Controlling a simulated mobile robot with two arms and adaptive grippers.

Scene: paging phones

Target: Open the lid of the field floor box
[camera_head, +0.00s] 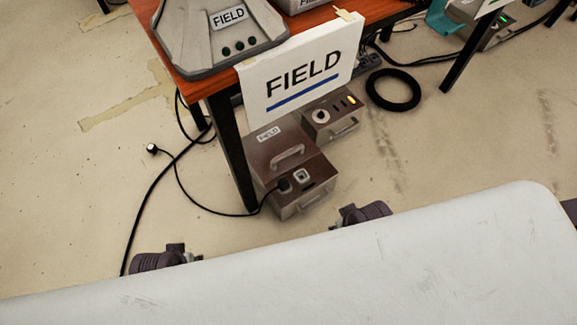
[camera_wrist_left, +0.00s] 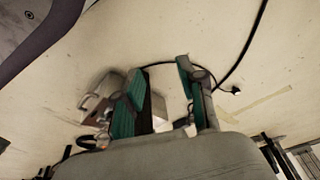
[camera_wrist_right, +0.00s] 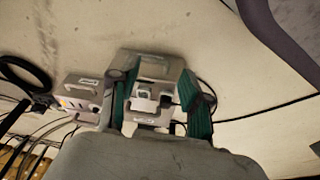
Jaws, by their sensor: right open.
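The field floor box (camera_head: 284,145) stands on the floor under the table's near corner in the head view. Its brown lid is down, with a FIELD label and a pale handle (camera_head: 288,156) on top. A black plug and a square socket sit on its front part. My right gripper (camera_head: 362,213) is just right of and nearer than the box, partly hidden by my white body; in the right wrist view its open, empty fingers (camera_wrist_right: 157,85) frame a grey box (camera_wrist_right: 150,65). My left gripper (camera_head: 165,259) is at lower left, apart from the box, its fingers (camera_wrist_left: 160,75) spread and empty.
A second box (camera_head: 331,117) with a dial and orange light stands behind it. A table leg (camera_head: 232,150) is close on its left. A FIELD sign (camera_head: 302,78) hangs above. A black cord (camera_head: 165,185) crosses the floor at left; a black ring (camera_head: 393,89) lies at right.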

